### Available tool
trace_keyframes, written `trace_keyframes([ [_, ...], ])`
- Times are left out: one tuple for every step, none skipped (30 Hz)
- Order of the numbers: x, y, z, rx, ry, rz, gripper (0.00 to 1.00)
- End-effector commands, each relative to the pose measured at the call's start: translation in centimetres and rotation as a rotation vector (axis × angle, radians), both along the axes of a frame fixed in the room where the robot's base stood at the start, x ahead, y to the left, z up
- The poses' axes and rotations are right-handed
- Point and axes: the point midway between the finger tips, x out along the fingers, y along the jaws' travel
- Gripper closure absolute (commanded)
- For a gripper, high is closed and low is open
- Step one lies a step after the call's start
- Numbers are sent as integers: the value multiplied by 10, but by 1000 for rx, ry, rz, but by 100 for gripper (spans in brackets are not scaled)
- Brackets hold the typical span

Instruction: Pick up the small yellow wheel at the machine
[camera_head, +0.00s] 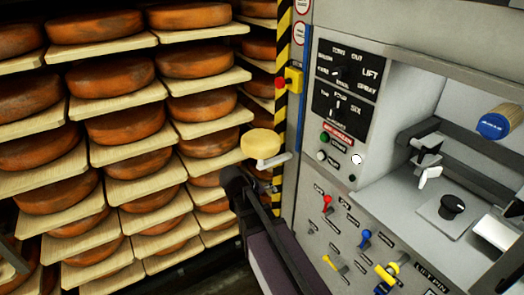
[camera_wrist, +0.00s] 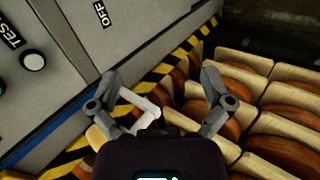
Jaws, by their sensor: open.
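The small yellow wheel (camera_head: 261,142) rests on a short pale bracket (camera_head: 275,160) at the left side of the machine, in front of the cheese racks. In the wrist view part of the yellow wheel (camera_wrist: 98,141) shows at lower left, partly covered by the left finger and the gripper body. The pale bracket (camera_wrist: 143,103) shows between the fingers there. My gripper (camera_wrist: 161,75) is open, with nothing held between its fingertips. In the head view my dark wrist is just below and left of the wheel; the fingers are hard to make out.
The grey machine panel (camera_head: 345,185) with knobs and levers stands to the right. A yellow box with a red button (camera_head: 293,80) is mounted above the wheel by a striped post (camera_head: 283,45). Racks of orange wheels on boards (camera_head: 110,185) fill the left.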

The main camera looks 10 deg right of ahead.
Motion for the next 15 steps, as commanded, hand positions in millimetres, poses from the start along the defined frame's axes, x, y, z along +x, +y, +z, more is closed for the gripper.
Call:
trace_keyframes([
  [15,6,-6,-64,-18,27,0],
  [21,8,-4,-104,-31,41,0],
  [30,12,-2,-156,-48,61,0],
  [36,15,0,-195,-61,77,0],
  [42,19,2,-234,-73,91,0],
  [50,24,6,-286,-92,111,0],
  [56,29,8,-325,-105,125,0],
  [62,33,11,-364,-119,141,0],
  [69,41,15,-414,-139,162,0],
  [75,46,18,-453,-153,176,0],
  [80,52,22,-490,-168,192,0],
  [86,60,26,-539,-186,210,0],
  [91,66,29,-575,-200,223,0],
  [95,73,33,-607,-213,237,0],
  [100,81,37,-648,-231,253,0],
])
